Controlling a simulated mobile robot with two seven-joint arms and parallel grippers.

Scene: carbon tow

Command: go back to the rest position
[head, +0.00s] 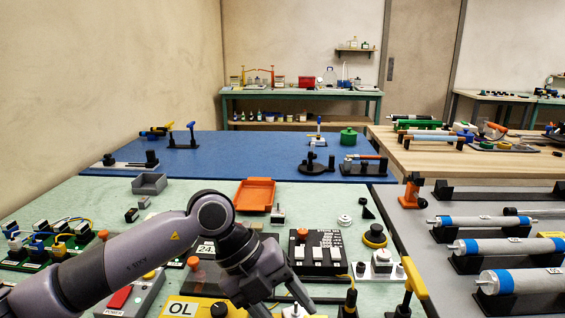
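My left arm comes in from the lower left over the pale green bench top (60,205). My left gripper (285,308) points downward near the bottom middle of the head view. Its two fingers are spread apart, and I see nothing held between them. The lower part of the fingers is close to the bottom edge of the picture. The arm hides part of the bench behind it. My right gripper is not in view.
Around the gripper stand a black switch panel (318,254), a yellow OL box (190,308) and a yellow-handled tool (414,280). An orange tray (254,195) lies behind it. Blue-banded rollers (500,245) lie at right. The blue mat (230,160) has free room.

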